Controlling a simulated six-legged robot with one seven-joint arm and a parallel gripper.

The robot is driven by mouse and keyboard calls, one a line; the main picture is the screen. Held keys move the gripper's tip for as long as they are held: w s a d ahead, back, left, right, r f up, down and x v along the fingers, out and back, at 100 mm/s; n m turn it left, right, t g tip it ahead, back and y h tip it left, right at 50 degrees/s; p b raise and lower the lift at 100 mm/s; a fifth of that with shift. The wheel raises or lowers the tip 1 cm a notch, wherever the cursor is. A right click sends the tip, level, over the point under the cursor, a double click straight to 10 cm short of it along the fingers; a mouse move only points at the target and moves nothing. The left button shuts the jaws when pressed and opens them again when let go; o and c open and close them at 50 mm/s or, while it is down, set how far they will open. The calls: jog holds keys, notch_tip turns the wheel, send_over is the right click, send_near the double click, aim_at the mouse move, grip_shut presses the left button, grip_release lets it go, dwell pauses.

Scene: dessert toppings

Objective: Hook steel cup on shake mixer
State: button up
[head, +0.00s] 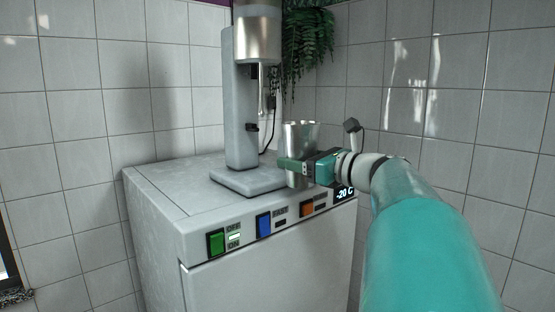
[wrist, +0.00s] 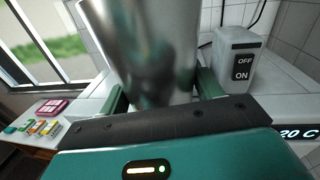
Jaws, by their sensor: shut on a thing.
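The steel cup (head: 301,136) is upright in my gripper, just right of the shake mixer. My gripper (head: 292,165) is shut on the cup's lower part, with one green finger on each side of it in the wrist view (wrist: 160,98). The cup (wrist: 145,45) fills the upper middle of that view. The shake mixer (head: 240,110) stands on top of a white cabinet, with its steel head above and its spindle hanging in front of the column. Part of the mixer with an OFF/ON switch (wrist: 236,62) shows at upper right in the wrist view. I cannot tell whether the cup's base touches the cabinet top.
The white cabinet (head: 160,195) has green, blue and orange switches and a "-20 C" display on its front. A hanging plant (head: 307,40) is behind the mixer. The cabinet top left of the mixer is clear. A side table with small coloured items (wrist: 40,125) stands at left.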

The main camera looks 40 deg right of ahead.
jog(key=shift+w+f, duration=0.15)
jog(key=shift+w, duration=0.8)
jog(key=shift+w+a, duration=0.2)
jog(key=shift+w, duration=4.65)
jog(key=shift+s, duration=0.15)
jog(key=shift+r, duration=1.55)
jog(key=shift+w+r, duration=0.25)
jog(key=shift+r, duration=1)
